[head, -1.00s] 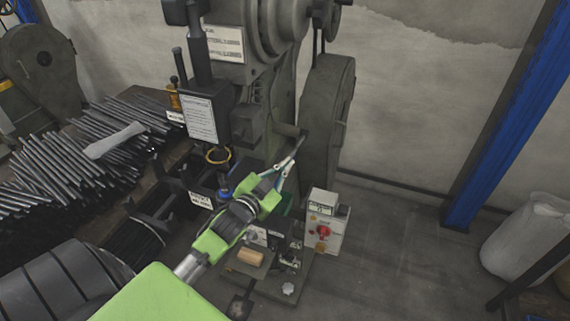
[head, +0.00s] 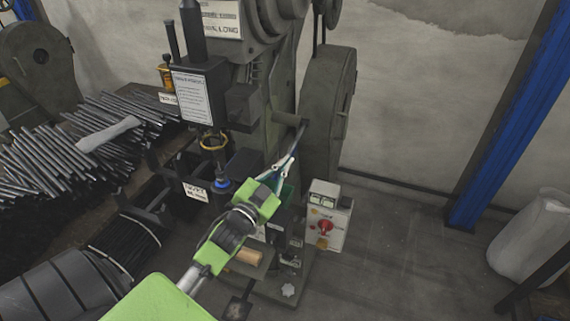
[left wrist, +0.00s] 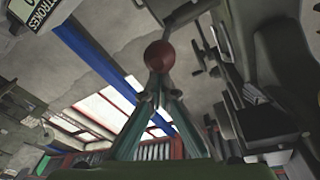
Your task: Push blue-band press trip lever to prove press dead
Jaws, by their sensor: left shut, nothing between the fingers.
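The press (head: 262,90) stands in the middle of the head view, with a yellow ring (head: 212,142) and a blue band (head: 222,186) low on its tooling. My left gripper (head: 290,155) is in front of the press's lower right side, its slim fingers closed together and empty. In the left wrist view the closed fingertips (left wrist: 159,82) point at a dark red ball knob (left wrist: 158,55), apparently the trip lever's end. The knob overlaps the tips; I cannot tell whether they touch. My right gripper is not in view.
A control box (head: 326,218) with a red knob stands right of the press base. A wooden-handled item (head: 248,256) lies beside my arm. Metal rods (head: 70,150) are piled on the left. A blue post (head: 505,120) and white sack (head: 530,235) stand right; floor between is clear.

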